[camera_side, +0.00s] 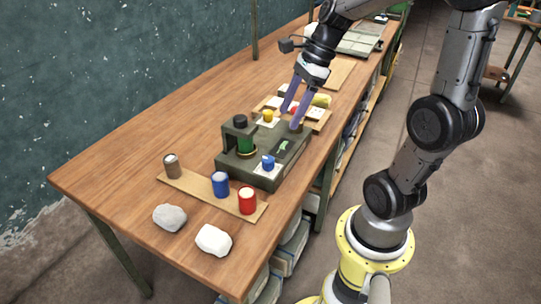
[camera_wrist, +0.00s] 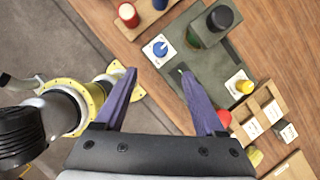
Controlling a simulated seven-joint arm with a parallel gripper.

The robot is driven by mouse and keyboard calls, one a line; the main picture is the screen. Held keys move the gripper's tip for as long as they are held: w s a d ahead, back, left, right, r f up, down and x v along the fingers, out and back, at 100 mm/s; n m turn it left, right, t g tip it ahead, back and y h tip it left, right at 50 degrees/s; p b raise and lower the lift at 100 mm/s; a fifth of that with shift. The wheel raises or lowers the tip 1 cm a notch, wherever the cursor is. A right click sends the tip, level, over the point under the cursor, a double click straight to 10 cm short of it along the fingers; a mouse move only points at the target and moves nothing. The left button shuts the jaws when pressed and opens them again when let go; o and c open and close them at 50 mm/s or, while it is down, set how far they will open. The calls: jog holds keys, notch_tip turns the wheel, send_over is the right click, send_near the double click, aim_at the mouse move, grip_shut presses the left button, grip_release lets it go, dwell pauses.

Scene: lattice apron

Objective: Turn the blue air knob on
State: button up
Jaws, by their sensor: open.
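The blue air knob (camera_side: 268,162) sits on a white plate at the front of a dark green device (camera_side: 235,166). In the wrist view the blue knob (camera_wrist: 160,48) shows on its white plate with a light mark on top; I cannot tell its setting. My gripper (camera_side: 291,119) has purple fingers and is above the device's back right part, behind and right of the blue knob. In the wrist view my gripper (camera_wrist: 157,73) is open and empty, and the blue knob appears beyond the gap between the fingertips. The knob is not touched.
A black-topped post (camera_side: 240,121) rises from the device. A brown can (camera_side: 171,166), blue can (camera_side: 220,184) and red can (camera_side: 247,201) stand on a board. Two pale lumps (camera_side: 213,240) lie in front.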

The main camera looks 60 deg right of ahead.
aim_at(269, 158)
jog(key=x, duration=1.3)
jog(key=shift+d+f, duration=0.1)
jog(key=shift+f, duration=0.35)
grip_shut()
